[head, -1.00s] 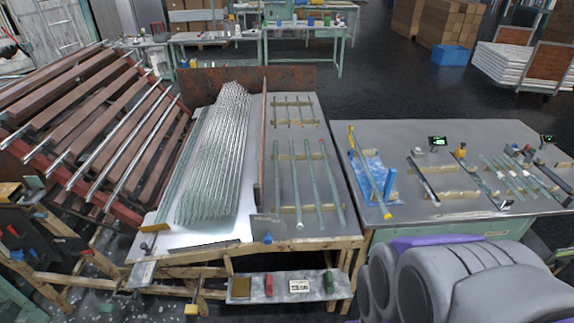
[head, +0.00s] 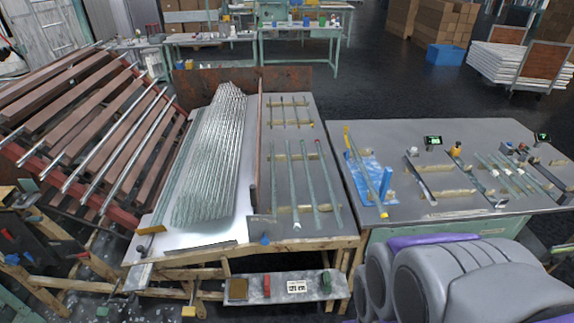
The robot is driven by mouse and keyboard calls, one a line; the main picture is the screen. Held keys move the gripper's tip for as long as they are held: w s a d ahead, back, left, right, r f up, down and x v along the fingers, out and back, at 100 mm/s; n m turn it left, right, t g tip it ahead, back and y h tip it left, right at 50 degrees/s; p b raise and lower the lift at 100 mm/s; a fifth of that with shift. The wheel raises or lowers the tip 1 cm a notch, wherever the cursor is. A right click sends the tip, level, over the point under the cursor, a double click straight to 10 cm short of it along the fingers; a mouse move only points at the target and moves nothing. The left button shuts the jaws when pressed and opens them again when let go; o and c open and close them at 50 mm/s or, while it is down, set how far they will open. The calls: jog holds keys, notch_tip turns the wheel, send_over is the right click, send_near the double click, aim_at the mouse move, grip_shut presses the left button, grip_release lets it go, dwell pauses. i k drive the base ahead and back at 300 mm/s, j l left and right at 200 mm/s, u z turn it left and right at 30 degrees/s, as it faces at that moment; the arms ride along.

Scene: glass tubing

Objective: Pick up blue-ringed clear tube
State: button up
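Several clear, greenish glass tubes (head: 292,185) lie side by side on wooden strips on the middle bench. One has a white near end and another a reddish far end. More short clear tubes (head: 502,175) lie on the right table, some with pale bands. I cannot make out a blue ring on any tube at this size. My gripper is not in view; only a grey and purple part of my own body fills the lower right corner.
A large bundle of thin tubes (head: 212,160) lies left of the upright brown divider (head: 258,150). A sloped rack (head: 75,125) stands at far left. A blue pad (head: 370,180) with a yellow-ended bar lies on the right table (head: 440,207). A low shelf (head: 275,290) holds small items.

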aim_at(274, 209)
jog(key=z, duration=0.65)
jog(key=i+j+z, duration=0.15)
jog(key=j+z, duration=0.35)
jog(key=j, duration=0.25)
jog(key=j+z, duration=0.45)
jog(key=j, duration=0.35)
jog(key=k+j, duration=0.1)
jog(key=j, duration=0.6)
jog(key=i+j+z, duration=0.05)
